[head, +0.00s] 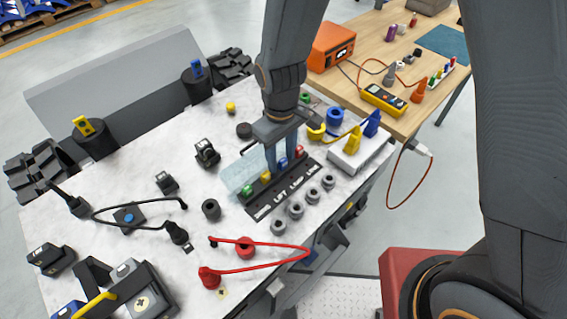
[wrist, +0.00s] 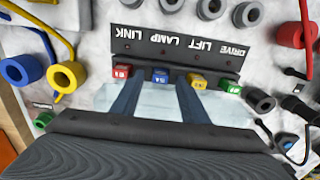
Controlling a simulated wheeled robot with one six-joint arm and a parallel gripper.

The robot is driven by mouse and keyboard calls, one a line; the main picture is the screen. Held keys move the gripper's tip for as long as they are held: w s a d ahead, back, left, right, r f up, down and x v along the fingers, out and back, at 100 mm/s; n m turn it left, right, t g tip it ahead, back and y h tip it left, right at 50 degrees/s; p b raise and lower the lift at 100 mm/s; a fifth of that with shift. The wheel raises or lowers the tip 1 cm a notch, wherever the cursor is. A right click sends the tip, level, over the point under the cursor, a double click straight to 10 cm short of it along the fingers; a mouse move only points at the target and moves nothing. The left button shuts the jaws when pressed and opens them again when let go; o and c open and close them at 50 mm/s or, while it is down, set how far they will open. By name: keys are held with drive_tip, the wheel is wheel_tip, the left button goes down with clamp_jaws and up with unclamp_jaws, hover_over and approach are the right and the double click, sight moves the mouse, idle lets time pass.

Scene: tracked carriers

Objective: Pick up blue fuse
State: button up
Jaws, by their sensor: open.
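The blue fuse (head: 283,162) stands in a row of fuses at a black strip (head: 262,200), between the yellow and red fuses. It also shows in the wrist view (wrist: 161,75), between the lines of my two fingers and just past their tips. My gripper (head: 281,159) is open and points down at the row. In the wrist view my gripper (wrist: 158,86) has one finger on each side of the blue fuse, with a gap to each side. I cannot tell how far down the tips reach along the fuse.
The red fuse (wrist: 122,71) and yellow fuse (wrist: 199,81) stand close beside my fingers, with the green fuse (wrist: 231,86) farther along. The strip reads DRIVE, LIFT, LAMP, LINK. A pale translucent sheet (head: 238,172) lies behind the row. Dark sockets (head: 295,209) stand in front.

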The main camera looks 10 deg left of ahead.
drive_tip(key=shift+f, duration=0.2)
drive_tip(key=shift+c, duration=0.2)
clamp_jaws()
drive_tip(key=shift+r, duration=0.1)
